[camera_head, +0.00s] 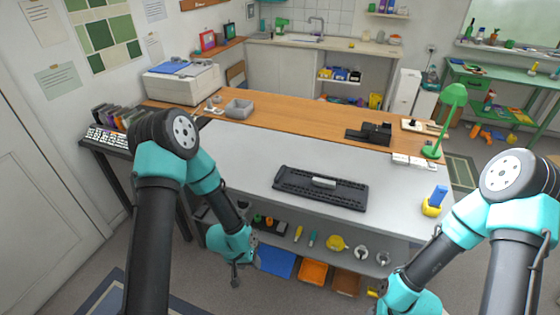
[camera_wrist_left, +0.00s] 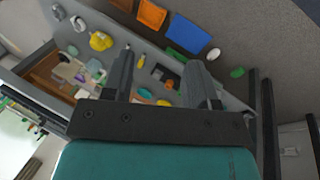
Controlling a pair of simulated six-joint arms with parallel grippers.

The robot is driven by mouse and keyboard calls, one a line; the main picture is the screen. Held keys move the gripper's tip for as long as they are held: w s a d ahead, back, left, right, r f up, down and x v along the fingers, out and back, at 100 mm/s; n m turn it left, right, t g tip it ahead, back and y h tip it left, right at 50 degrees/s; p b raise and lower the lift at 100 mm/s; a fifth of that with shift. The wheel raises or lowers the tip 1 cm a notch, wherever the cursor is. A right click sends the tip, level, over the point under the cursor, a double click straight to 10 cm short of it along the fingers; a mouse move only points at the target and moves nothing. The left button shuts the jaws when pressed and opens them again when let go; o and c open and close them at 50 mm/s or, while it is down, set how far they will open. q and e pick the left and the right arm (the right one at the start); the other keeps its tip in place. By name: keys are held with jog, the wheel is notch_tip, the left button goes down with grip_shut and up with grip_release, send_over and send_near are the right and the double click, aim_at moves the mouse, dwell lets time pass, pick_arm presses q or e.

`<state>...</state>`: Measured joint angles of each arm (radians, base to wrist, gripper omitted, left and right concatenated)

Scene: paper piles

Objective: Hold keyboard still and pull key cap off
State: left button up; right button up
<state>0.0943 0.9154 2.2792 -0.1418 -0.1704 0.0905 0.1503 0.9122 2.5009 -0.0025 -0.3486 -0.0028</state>
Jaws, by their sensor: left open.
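The black keyboard (camera_head: 298,190) lies flat on the light grey worktop, near its front edge. A pale grey block (camera_head: 324,183), which looks like the key cap, sits on the keyboard's middle. My left gripper (camera_head: 246,272) hangs in front of the table, below the worktop and to the left of the keyboard, apart from it. In the left wrist view its two fingers (camera_wrist_left: 162,72) are spread with nothing held between them. My right arm's lower end is at the bottom edge, right of the keyboard; its fingers cannot be made out.
A yellow-and-blue item (camera_head: 435,201) stands at the worktop's right end. A green lamp (camera_head: 447,120) and black device (camera_head: 370,133) are farther back. The worktop around the keyboard is clear.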

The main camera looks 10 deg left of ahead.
pick_arm(q)
jog(key=w+d+r+m, duration=0.1)
jog(key=w+r, duration=0.2)
jog(key=w, duration=0.9)
jog(key=m+t+y, duration=0.2)
jog(key=t+y, duration=0.1)
jog(key=y, duration=0.1)
send_near(280, 172)
notch_tip(280, 172, up, 3)
jog(key=shift+s+a+f, duration=0.25)
jog(key=shift+s+f, duration=0.05)
jog(key=shift+s, duration=0.1)
jog(key=shift+f, duration=0.15)
jog(key=x, duration=1.1)
jog(key=shift+w+d+f, duration=0.2)
jog(key=shift+d+f, duration=0.1)
jog(key=shift+f, duration=0.05)
jog(key=shift+c, duration=0.3)
grip_shut()
